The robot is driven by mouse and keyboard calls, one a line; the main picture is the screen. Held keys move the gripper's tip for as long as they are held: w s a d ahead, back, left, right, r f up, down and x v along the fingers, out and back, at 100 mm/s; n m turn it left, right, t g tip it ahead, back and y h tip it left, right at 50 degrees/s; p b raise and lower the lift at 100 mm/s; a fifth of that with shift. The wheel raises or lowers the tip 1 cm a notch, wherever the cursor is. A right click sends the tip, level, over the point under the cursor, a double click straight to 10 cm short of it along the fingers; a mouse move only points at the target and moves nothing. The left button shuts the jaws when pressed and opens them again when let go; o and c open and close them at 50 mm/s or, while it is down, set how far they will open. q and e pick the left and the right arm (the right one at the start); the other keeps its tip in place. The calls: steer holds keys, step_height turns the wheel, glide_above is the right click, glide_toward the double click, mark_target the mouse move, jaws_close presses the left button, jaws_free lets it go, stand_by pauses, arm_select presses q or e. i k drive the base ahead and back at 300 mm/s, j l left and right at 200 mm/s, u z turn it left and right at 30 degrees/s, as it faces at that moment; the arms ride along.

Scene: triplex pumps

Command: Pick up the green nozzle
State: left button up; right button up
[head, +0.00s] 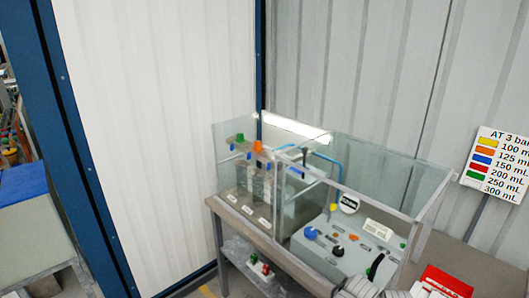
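A small green piece (240,137), which looks like the green nozzle, sits at the top of the pump rig inside the left glass-walled enclosure. An orange piece (257,147) is just right of it, and small blue parts sit below them. Another small green and red item (266,268) lies on the lower shelf under the bench; its shape is too small to tell.
Clear panels (375,166) surround the rig and a grey control box (345,247) with coloured knobs. A colour-coded volume sign (496,163) stands at right. A blue-topped grey cabinet (30,225) stands left.

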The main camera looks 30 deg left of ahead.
mark_target(240, 136)
steer(key=j+z, duration=0.4)
steer(key=j, duration=2)
